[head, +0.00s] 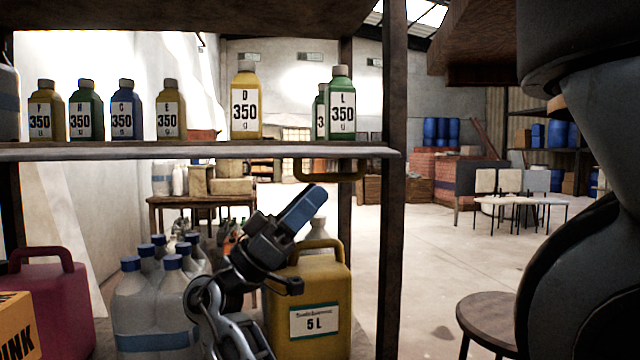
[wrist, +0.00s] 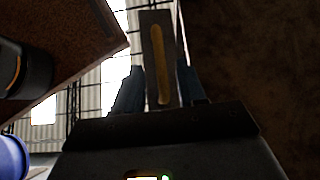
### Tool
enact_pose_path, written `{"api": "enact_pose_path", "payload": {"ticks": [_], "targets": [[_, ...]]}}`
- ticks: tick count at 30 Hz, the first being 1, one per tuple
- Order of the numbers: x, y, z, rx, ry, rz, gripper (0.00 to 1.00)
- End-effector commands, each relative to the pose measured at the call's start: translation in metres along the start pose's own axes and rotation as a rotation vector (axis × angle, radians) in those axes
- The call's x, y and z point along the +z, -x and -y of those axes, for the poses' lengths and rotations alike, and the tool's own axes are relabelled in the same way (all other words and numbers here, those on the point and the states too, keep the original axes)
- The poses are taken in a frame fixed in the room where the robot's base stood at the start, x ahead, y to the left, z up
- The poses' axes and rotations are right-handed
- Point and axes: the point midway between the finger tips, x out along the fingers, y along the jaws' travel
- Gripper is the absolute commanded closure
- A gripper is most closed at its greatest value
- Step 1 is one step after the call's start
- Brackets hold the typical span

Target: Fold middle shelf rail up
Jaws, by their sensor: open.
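The middle shelf rail (head: 331,175) is a dark yellow bar hanging just below the front edge of the middle shelf (head: 200,151), at its right end. It looks folded down. My gripper (head: 304,208), with blue fingers, is below the rail and tilted up to the right, apparently apart from it. In the wrist view, the two blue fingers (wrist: 157,92) are spread with nothing held between them. A long yellow strip (wrist: 157,65) on a dark piece shows between and beyond them; it appears to be the rail.
Several labelled bottles (head: 245,100) stand on the middle shelf. Below, a yellow canister (head: 308,285) and clear jugs (head: 140,300) crowd my gripper. The shelf's right post (head: 393,200) stands near.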

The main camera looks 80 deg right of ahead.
Motion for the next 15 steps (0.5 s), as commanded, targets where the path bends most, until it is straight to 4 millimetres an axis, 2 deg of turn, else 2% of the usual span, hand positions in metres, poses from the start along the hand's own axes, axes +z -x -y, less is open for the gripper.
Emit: {"api": "enact_pose_path", "payload": {"ticks": [1, 6, 15], "targets": [[0.000, -0.009, -0.001, 0.003, 0.000, 0.001, 0.60], [0.000, -0.028, 0.000, 0.001, -0.001, 0.001, 0.60], [0.000, -0.035, 0.000, -0.002, 0.000, -0.001, 0.60]]}}
